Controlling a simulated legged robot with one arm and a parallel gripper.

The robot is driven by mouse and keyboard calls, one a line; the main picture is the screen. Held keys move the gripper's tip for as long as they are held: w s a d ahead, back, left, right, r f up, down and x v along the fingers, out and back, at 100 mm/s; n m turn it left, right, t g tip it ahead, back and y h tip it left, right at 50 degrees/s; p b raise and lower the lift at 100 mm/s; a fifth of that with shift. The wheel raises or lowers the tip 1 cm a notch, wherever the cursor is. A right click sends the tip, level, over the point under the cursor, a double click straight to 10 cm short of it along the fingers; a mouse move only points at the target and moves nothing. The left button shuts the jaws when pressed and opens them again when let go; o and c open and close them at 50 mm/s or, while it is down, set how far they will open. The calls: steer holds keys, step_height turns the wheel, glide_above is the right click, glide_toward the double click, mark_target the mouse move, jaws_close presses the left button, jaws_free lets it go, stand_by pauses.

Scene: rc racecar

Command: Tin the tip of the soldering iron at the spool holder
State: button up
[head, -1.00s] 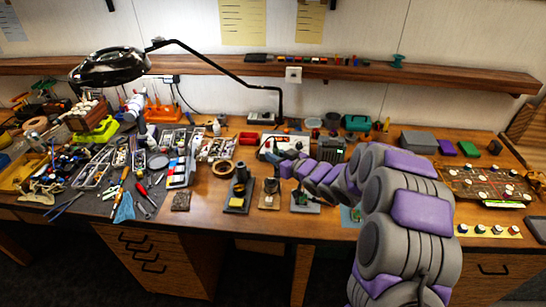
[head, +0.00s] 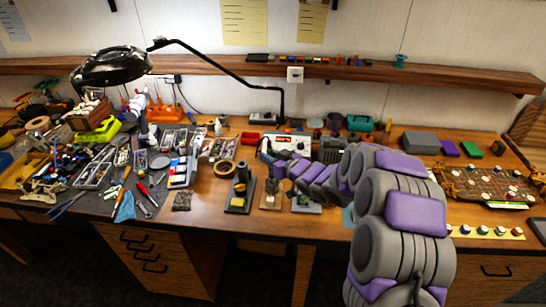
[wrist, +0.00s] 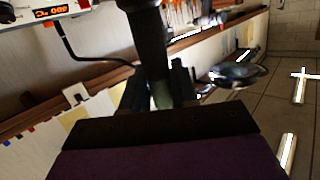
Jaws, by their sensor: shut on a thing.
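My gripper (wrist: 157,88) is shut on the dark handle of the soldering iron (wrist: 147,30), which runs up out of the wrist view; its tip is out of that view. In the head view my gripper (head: 277,170) is small and hangs over the bench just behind the spool holder (head: 269,203), a small tan base with a dark upright part. I cannot make out the iron's tip there, nor whether it touches the solder.
The black iron stand with a yellow sponge (head: 236,208) is left of the spool holder. A small light base (head: 306,207) is on its right. The soldering station (head: 291,141) stands behind, its red display lit in the wrist view. Tools crowd the left; the front edge is clear.

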steer(key=shift+a+f+b, duration=0.15)
steer(key=shift+a, duration=0.75)
steer(key=shift+a+f+b, duration=0.1)
steer(key=shift+a+b, duration=0.05)
steer(key=shift+a, duration=0.7)
steer(key=shift+s+a, duration=0.1)
steer(key=shift+a, duration=0.1)
steer(key=shift+d+f, duration=0.1)
steer(key=shift+d, duration=0.15)
steer(key=shift+a+f, duration=0.1)
steer(key=shift+f, duration=0.05)
stand_by(0.4)
steer(key=shift+f+b, duration=0.3)
steer(key=shift+f, duration=0.55)
stand_by(1.6)
steer(key=shift+p, duration=0.5)
stand_by(2.3)
